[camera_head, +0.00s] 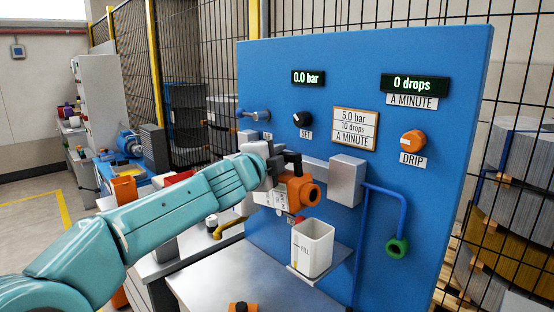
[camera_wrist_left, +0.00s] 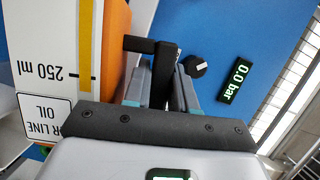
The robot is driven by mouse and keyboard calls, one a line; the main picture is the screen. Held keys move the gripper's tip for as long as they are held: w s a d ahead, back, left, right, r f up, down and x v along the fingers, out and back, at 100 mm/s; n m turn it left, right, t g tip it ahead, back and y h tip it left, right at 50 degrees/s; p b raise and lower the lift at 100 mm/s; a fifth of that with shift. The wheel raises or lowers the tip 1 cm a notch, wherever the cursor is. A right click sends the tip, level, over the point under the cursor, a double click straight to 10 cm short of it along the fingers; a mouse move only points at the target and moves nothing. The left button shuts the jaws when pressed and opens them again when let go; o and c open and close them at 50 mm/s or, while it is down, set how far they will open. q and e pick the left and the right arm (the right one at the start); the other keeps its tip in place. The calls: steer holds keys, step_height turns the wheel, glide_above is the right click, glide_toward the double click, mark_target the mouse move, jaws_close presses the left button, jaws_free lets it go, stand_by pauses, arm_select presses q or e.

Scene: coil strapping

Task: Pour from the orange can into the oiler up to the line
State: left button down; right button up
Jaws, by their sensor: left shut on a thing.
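The orange can (camera_head: 303,192) is held in front of the blue panel, with its round orange end facing right. Its white side with a yellow scale strip, "250 ml" and an oil label (camera_wrist_left: 40,85) shows close up in the left wrist view. My left gripper (camera_head: 288,160) is shut on the can's black handle; its fingers (camera_wrist_left: 165,85) show on both sides of it. The white oiler cup (camera_head: 313,248) with a "FILL" mark stands upright below the can. I see no stream between them, and the liquid level inside cannot be told. My right gripper is out of view.
The blue panel (camera_head: 450,130) carries displays reading 0.0 bar and 0 drops, a black knob (camera_head: 302,119) and an orange drip knob (camera_head: 412,142). A grey box (camera_head: 346,180) and blue pipe (camera_head: 378,190) stick out right of the can. A grey bench top (camera_head: 225,280) lies below.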

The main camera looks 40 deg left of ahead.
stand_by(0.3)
arm_select(q)
steer(key=shift+d+f+b, duration=0.1)
steer(key=shift+b, duration=0.45)
steer(key=shift+d+f+m+b, duration=0.1)
steer(key=shift+d+m+b, duration=0.15)
steer(key=shift+m+b, duration=0.5)
steer(key=shift+d+f+t+b, duration=0.15)
steer(key=shift+d+t+b, duration=0.15)
steer(key=shift+b, duration=0.55)
steer(key=shift+s+d+r+m+b, duration=0.1)
steer(key=shift+d+r+m+b, duration=0.2)
steer(key=shift+m+b, duration=0.35)
stand_by(1.4)
